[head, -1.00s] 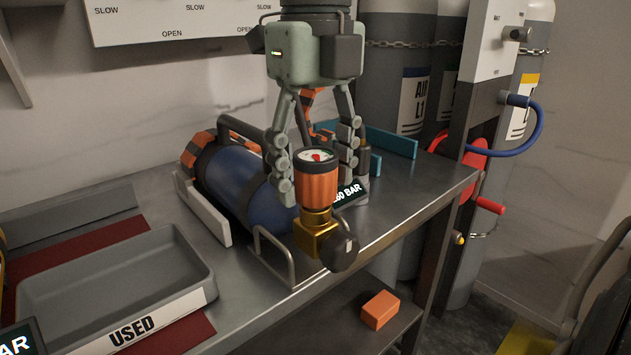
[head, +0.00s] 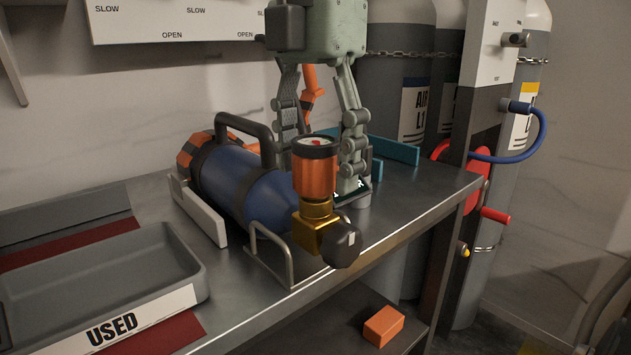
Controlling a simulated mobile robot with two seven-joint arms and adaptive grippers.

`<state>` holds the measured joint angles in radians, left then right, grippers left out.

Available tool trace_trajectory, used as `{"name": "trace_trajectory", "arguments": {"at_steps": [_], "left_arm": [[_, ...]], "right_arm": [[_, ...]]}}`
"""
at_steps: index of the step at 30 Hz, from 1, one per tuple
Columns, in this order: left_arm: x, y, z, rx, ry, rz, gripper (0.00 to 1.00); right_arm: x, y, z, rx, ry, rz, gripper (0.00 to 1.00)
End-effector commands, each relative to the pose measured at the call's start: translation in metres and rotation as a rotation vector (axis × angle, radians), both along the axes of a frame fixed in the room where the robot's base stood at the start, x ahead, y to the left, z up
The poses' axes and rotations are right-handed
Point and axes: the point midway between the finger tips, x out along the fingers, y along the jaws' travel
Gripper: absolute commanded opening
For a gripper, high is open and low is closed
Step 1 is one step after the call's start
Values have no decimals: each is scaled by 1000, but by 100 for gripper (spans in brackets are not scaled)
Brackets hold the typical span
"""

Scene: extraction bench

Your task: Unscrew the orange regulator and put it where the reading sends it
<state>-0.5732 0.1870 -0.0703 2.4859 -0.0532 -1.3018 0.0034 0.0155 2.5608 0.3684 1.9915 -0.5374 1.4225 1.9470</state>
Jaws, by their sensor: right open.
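The orange regulator (head: 316,175) stands upright on the brass valve fitting (head: 314,228) at the front end of a blue cylinder (head: 241,187). Its round gauge on top shows a red mark, but the reading is too small to tell. My right gripper (head: 322,180) comes down from above with its fingers open, behind and around the regulator. The right finger is beside it; the left finger's tip is hidden behind it. A grey tray labelled USED (head: 110,285) sits at the left. My left gripper is not in view.
The cylinder lies in a cradle with a wire guard (head: 270,250) on the metal bench (head: 225,295). A dark BAR display is mostly hidden behind my right gripper. Teal racks (head: 393,147) stand behind. An orange block (head: 383,325) lies on the lower shelf.

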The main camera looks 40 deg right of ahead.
Motion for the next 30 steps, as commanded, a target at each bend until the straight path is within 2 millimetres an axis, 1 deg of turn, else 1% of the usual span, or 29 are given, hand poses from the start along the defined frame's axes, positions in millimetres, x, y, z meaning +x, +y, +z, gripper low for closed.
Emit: {"name": "trace_trajectory", "arguments": {"at_steps": [1,9,12,15,19,25,30], "left_arm": [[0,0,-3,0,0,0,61],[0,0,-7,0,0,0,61],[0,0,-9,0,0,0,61],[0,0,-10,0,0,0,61],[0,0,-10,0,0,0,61],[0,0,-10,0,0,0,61],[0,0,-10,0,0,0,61]], "right_arm": [[0,0,-1,1,-1,-85,64],[0,0,-1,1,-1,-578,64],[0,0,-1,1,0,-757,64],[0,0,-1,0,0,-896,64],[0,0,0,0,0,-981,64],[0,0,0,0,0,-986,64],[0,0,0,0,0,-985,43]]}}
